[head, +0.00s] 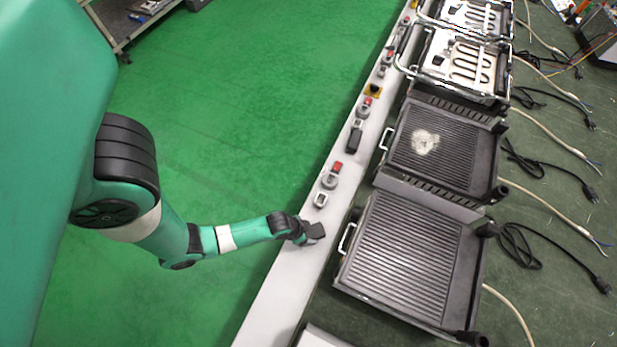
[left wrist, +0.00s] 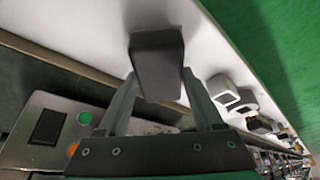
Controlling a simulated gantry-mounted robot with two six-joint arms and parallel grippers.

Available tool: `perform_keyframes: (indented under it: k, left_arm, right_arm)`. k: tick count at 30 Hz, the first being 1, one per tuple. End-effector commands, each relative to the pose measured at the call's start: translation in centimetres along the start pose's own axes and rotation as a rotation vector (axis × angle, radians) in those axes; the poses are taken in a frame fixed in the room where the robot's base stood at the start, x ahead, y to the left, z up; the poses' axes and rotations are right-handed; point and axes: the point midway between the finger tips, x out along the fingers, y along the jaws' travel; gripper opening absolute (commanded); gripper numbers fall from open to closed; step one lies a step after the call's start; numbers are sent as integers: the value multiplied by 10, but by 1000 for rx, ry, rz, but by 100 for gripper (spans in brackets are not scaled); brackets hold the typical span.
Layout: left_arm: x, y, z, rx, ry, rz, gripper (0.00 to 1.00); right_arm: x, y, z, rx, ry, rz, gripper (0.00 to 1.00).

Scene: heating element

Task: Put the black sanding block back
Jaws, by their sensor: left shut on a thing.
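My left gripper (head: 304,236) is over the light grey ledge (head: 283,290) beside the nearest grill. It is shut on the black sanding block (head: 315,230), a small dark block. In the left wrist view the block (left wrist: 157,62) sits between the two fingers of my left gripper (left wrist: 160,88), with the pale ledge behind it. I cannot tell whether the block touches the ledge. My right gripper is not in view.
The nearest grill (head: 405,258) stands right of the ledge, with more appliances behind it. Further up the ledge are a grey-and-white item (head: 320,200), a red-topped item (head: 336,168) and a black block (head: 354,140). Green floor (head: 250,110) lies open to the left.

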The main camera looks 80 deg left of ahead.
Motion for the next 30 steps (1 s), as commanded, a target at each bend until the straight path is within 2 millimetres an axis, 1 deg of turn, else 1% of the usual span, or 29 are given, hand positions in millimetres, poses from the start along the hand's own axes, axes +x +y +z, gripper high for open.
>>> perform_keyframes:
  k: [1, 3, 10, 14, 15, 17, 18, 19, 20, 27, 30]
  left_arm:
    - [14, 0, 6, 1, -1, 0, 7]
    - [19, 0, 8, 2, -1, 0, 7]
    - [18, 0, 8, 2, 0, 0, 7]
    - [21, 0, 9, 2, 0, 0, 7]
    - [20, 1, 9, 2, -1, 0, 73]
    - [20, 1, 9, 2, -1, 0, 84]
    - [20, 1, 9, 2, -1, 0, 91]
    - [20, 1, 9, 2, -1, 0, 97]
    - [20, 1, 9, 2, -1, 0, 98]
    - [20, 1, 9, 2, -1, 0, 98]
    - [13, 0, 7, 2, -1, 0, 98]
  right_arm:
    - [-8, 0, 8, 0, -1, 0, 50]
    - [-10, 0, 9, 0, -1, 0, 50]
    - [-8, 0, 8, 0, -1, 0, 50]
    - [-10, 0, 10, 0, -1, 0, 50]
    - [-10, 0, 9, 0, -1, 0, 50]
    - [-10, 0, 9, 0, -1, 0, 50]
    - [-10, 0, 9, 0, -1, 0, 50]
    - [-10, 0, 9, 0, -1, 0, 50]
    - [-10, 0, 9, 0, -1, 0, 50]
    - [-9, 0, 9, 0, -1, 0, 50]
    - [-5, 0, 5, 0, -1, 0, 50]
